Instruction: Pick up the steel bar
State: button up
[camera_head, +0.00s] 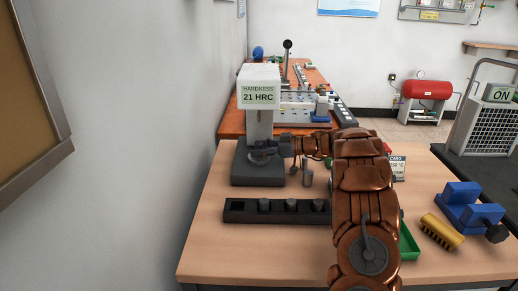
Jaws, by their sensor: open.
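My gripper (264,152) reaches in from the right at the hardness tester (262,118), whose display reads "HARDNESS 21 HRC". The fingers are dark and small against the tester's dark base, and I see nothing held between them. I cannot tell whether a bar lies at the fingertips. A short grey metal cylinder (307,178) stands on the table just right of the tester's base, below and to the right of the gripper. Several similar short cylinders sit in a black rack (244,217) in front. I cannot tell which piece is the steel bar.
My brown arm covers the rack's right end and part of a green tray (409,242). The wooden table's (262,258) front left is clear. A wall closes the left side.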

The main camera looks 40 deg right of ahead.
jog(key=shift+w+a, duration=0.1)
jog(key=shift+c, duration=0.5)
grip_shut()
